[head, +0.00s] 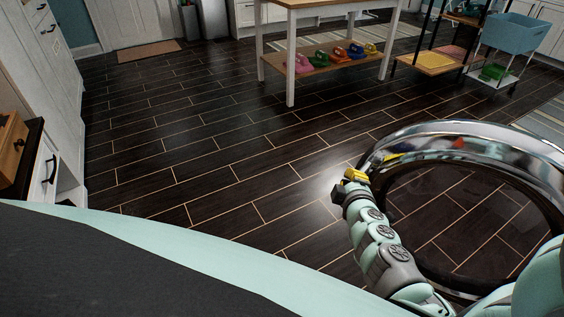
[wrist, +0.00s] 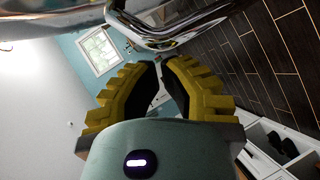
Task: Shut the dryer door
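The dryer door is a round chrome ring (head: 470,131) around dark glass at the right of the head view. It stands swung open, with floor tiles visible through the glass. In the head view, my gripper (head: 352,178) is at the left edge of the ring. In the wrist view, my gripper (wrist: 163,62) has its yellow fingers drawn together at the tips, with a narrow empty gap lower between them. The chrome rim (wrist: 165,38) is just beyond the tips. I cannot tell whether they touch it. The dryer body is not clearly visible.
Dark tiled floor (head: 200,130) is clear at the left and middle. A table (head: 290,75) with colourful shoes on its lower shelf stands at the back. A shelf rack with a blue bin (head: 515,35) is at the back right. White cabinets (head: 60,60) line the left.

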